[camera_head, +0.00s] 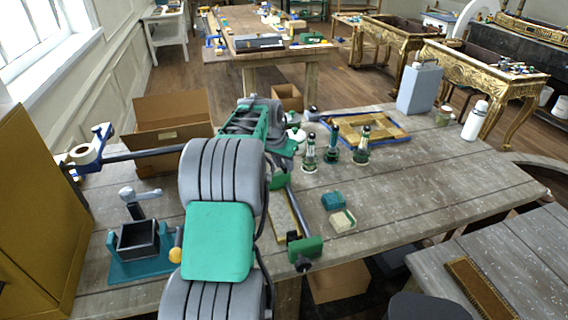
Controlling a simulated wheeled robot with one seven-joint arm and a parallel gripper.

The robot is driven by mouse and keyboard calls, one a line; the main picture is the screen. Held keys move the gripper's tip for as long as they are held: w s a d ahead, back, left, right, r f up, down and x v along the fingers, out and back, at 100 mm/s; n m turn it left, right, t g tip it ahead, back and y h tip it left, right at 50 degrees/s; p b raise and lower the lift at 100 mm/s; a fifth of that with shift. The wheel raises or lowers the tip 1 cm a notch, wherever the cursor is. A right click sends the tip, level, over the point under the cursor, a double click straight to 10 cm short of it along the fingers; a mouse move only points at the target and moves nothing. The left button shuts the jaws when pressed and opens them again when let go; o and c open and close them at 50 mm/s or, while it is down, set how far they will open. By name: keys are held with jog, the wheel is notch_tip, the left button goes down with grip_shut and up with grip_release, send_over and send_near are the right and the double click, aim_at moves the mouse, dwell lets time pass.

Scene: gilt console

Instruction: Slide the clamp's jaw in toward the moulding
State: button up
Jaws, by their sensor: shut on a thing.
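A bar clamp lies on the grey plank table, partly behind my arm. Its near green jaw (306,249) has a dark screw knob at the table's front edge. Its far green jaw (278,181) sits just under my gripper (281,171). A dark bar (296,214) runs between the jaws. A pale gold moulding strip (282,216) lies beside the bar, its left side hidden by my arm. My gripper points down at the far jaw and is shut on it as far as I can see; the fingertips are small and mostly hidden. The gap between jaw and moulding is unclear.
A teal block (332,201) and a cream-and-green block (343,220) lie right of the clamp. A gilt frame (375,131) lies behind.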

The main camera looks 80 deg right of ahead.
grip_shut()
dwell(0.8)
